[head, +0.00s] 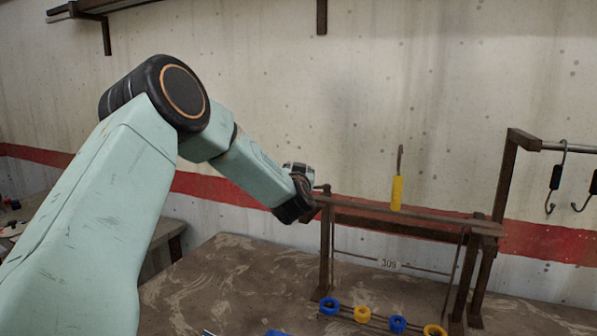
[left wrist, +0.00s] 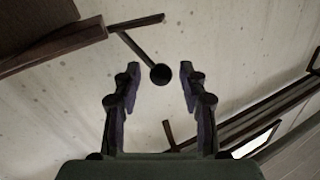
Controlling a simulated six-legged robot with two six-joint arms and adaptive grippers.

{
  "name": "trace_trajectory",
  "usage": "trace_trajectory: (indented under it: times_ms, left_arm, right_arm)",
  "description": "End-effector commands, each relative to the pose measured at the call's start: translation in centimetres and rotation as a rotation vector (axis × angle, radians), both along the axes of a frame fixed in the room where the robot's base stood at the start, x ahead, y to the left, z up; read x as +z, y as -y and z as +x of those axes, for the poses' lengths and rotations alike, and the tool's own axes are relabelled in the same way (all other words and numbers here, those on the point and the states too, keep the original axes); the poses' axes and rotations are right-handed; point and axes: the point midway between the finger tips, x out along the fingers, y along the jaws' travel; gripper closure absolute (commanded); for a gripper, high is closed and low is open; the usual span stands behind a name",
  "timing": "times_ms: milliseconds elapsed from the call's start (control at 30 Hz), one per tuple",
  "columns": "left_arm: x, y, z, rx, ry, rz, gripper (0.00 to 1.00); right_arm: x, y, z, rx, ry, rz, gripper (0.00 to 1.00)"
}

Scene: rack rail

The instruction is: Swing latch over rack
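The rack (head: 420,228) is a dark brown frame with posts, a top rail and a "309" plate, standing on the table. At its left end, a small dark piece (head: 325,188) shows beside my left gripper, perhaps part of the latch. In the left wrist view, a thin dark rod with a round black knob (left wrist: 160,75) juts from a dark beam (left wrist: 55,48); it looks like the latch. The knob appears between my left gripper's open fingertips (left wrist: 157,76); I cannot tell how deep it sits. My left gripper (head: 306,188) is partly hidden by its wrist. My right gripper is out of view.
A yellow-handled hook (head: 397,192) is upright at the rack's top rail. Blue and yellow rings (head: 362,313) sit along the rack's lower front. Dark-handled hooks (head: 556,178) hang from a bar at right. The table (head: 235,275) is bare left of the rack.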

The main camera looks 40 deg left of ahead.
Motion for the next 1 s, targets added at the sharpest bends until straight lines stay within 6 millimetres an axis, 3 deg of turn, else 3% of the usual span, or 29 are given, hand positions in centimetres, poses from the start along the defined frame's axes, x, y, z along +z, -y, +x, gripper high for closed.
trace_trajectory:
  times_ms: [433,1000]
  left_arm:
    - [0.1,0.5,-0.6,0.000,0.002,-0.002,0.54]
    - [0.1,5.8,-7.3,-0.001,0.002,-0.001,0.54]
  right_arm:
    - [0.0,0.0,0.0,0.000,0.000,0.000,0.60]
    - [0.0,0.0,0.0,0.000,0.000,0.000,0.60]
